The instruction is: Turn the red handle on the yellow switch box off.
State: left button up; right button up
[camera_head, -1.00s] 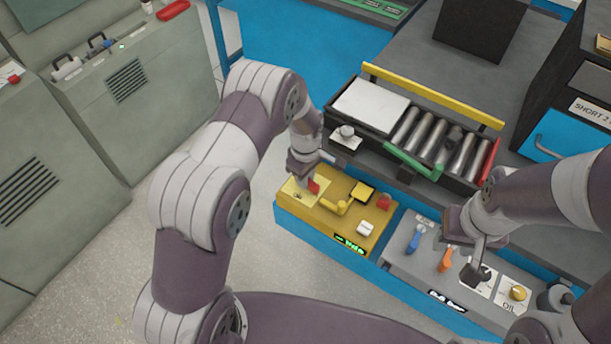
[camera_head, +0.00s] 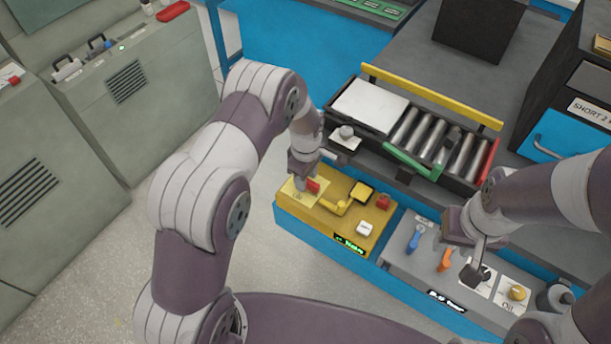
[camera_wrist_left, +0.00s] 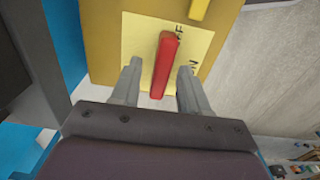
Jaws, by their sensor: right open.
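The yellow switch box (camera_head: 355,238) stands on a blue base in the middle of the head view. Its red handle (camera_head: 313,186) is at the box's left end, on a pale yellow plate, and partly hidden by my left gripper there. In the left wrist view the red handle (camera_wrist_left: 164,64) stands between the two fingers of my left gripper (camera_wrist_left: 158,80), with a visible gap on each side. Partly covered ON and OFF lettering lies to its right. My left gripper is open. My right gripper (camera_head: 478,262) is over the grey panel, away from the yellow box.
The yellow box also carries a yellow lever (camera_head: 340,206), a second red part (camera_head: 383,202) and a white switch (camera_head: 365,228). The grey panel (camera_head: 405,262) to its right has blue and orange levers. A roller tray (camera_head: 420,170) lies behind the box.

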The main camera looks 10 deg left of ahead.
pick_arm(q)
jog(key=shift+r, duration=0.3)
notch_tip(320, 180, up, 12)
jog(key=b, duration=0.1)
dwell(0.4)
jog(key=s+a+r+m, duration=0.2)
jog(key=s+m, duration=0.5)
jog(key=s, duration=0.3)
jog(key=s+a+r+m+t, duration=0.1)
jog(key=s+a+r+m, duration=0.1)
jog(key=s+m, duration=0.5)
jog(key=s, duration=0.2)
jog(key=shift+s+a+r, duration=0.3)
jog(key=shift+s, duration=0.05)
